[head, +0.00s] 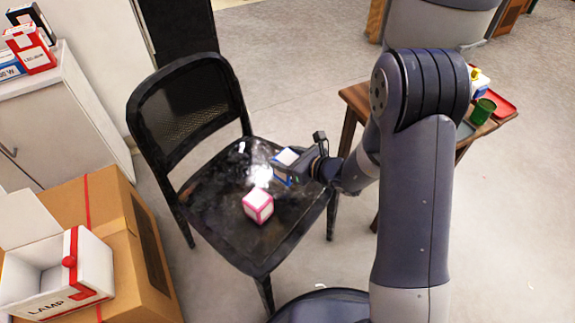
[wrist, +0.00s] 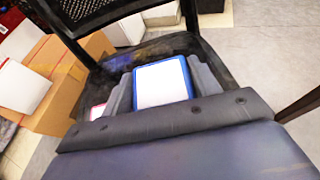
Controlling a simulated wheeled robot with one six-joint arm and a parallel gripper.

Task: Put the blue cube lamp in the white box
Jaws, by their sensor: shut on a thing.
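The blue cube lamp, a white cube with blue edges, shows in the head view (head: 286,157) above the black chair's seat, partly hidden by my gripper. In the wrist view the blue cube lamp (wrist: 162,82) sits between the two fingers. My gripper (head: 283,170) is shut on it, low over the seat; I cannot tell if the lamp touches the seat. The white box (head: 60,285), open and marked LAMP with red trim, stands on a cardboard box at the lower left of the head view. It also shows in the wrist view (wrist: 22,86).
A pink-edged cube (head: 258,206) stands on the black chair (head: 225,235), close to my gripper. The cardboard box (head: 150,270) is left of the chair. A white cabinet (head: 70,110) stands at upper left. A wooden table (head: 357,97) with a green cup (head: 482,111) is at right.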

